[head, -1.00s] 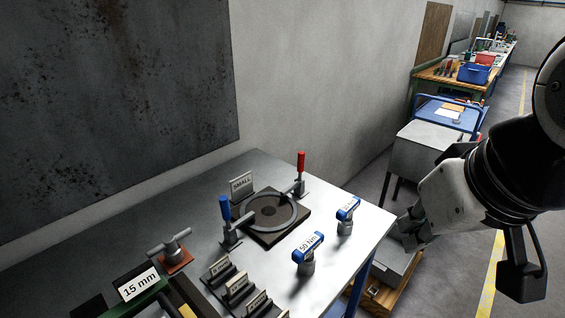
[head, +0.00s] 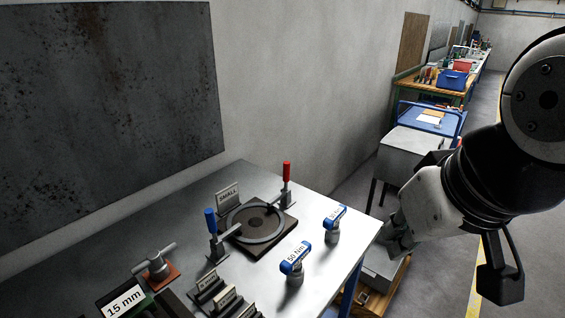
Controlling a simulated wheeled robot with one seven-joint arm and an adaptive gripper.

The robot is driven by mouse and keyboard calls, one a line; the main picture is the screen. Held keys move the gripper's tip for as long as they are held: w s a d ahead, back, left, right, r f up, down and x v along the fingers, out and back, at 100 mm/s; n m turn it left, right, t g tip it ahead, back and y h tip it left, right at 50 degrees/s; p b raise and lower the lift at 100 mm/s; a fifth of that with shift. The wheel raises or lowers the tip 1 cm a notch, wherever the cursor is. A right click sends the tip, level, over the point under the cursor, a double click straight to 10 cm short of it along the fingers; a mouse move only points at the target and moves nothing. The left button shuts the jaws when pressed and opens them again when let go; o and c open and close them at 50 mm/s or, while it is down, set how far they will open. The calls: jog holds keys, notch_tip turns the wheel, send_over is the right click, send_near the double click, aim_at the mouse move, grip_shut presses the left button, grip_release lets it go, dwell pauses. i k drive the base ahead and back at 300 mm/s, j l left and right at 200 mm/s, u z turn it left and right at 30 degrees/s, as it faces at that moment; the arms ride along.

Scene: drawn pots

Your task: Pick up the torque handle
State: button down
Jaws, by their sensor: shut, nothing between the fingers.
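Two torque handles with blue and white heads stand upright on the metal table. The nearer torque handle (head: 294,263) is labelled 50 Nm. The other torque handle (head: 334,224) stands behind it to the right, near the table's right edge, and its label is too small to read. My gripper (head: 396,236) is at the right, beyond the table's right edge and apart from both handles. It is shut and empty, partly hidden by my own wrist.
A round ring fixture (head: 257,224) with a blue clamp (head: 213,236) and a red clamp (head: 287,185) stands left of the handles. A T-handled tool (head: 155,264) and labelled holders (head: 222,298) are nearer. A grey cabinet (head: 409,150) stands beyond the table.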

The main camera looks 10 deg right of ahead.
aim_at(291, 266)
jog(key=u, duration=1.7)
jog(key=l+z, duration=0.1)
jog(key=z, duration=0.3)
jog(key=l+z, duration=0.1)
jog(key=z, duration=0.35)
jog(key=l+z, duration=0.1)
jog(key=z, duration=0.3)
jog(key=l+u, duration=0.45)
jog(key=i+l+u, duration=0.1)
jog(key=l+u, duration=0.15)
jog(key=u, duration=0.2)
